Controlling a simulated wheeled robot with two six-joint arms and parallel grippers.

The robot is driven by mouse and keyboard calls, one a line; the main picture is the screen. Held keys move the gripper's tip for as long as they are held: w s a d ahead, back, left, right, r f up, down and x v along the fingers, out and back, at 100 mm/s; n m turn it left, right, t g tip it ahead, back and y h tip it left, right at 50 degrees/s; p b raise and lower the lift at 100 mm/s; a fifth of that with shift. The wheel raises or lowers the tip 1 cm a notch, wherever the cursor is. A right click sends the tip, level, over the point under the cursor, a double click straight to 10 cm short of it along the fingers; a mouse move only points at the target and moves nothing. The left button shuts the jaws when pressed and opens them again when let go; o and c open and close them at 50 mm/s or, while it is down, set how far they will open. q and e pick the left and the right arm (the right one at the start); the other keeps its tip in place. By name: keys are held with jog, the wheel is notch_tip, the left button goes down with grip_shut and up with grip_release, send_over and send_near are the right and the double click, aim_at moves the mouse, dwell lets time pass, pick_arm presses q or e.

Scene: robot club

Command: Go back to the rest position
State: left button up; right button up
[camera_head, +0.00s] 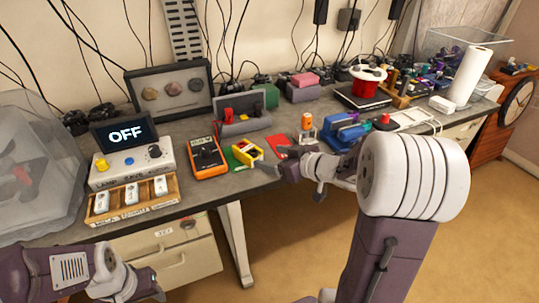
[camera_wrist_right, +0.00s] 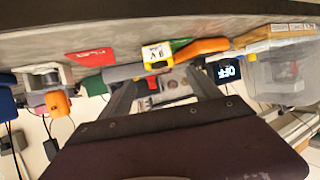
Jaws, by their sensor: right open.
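My right gripper (camera_head: 288,179) is above the front edge of the grey workbench (camera_head: 230,192), in front of a red card (camera_head: 277,143) and a yellow block-like item (camera_head: 246,151). In the right wrist view its two fingers (camera_wrist_right: 165,88) are apart with nothing held between them. That view is upside down, with the bench edge at the top. My left gripper (camera_head: 138,287) is low at the bottom left, in front of the drawers and below the bench top. Its fingers are partly cut off and I cannot tell how far apart they are.
On the bench stand a control box with an OFF screen (camera_head: 125,132), a wooden tray (camera_head: 135,205) of white pieces, an orange multimeter (camera_head: 207,158) and a blue tool (camera_head: 345,130). A clear cover (camera_head: 35,160) is at left. Drawers (camera_head: 170,258) stand below. The floor (camera_head: 285,245) in front is clear.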

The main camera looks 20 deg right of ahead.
jog(key=a+r+p, duration=0.8)
jog(key=a, duration=0.2)
jog(key=s+d+f+m+g+h+p, duration=0.1)
jog(key=s+f+g, duration=0.4)
jog(key=s, duration=0.5)
jog(key=s+d+f+m+g+h+p, duration=0.2)
jog(key=s+d+f+m+g+h, duration=0.2)
jog(key=s+f+g, duration=0.2)
jog(key=s+f, duration=0.2)
jog(key=s, duration=0.2)
jog(key=shift+d, duration=0.2)
jog(key=shift+w, duration=0.1)
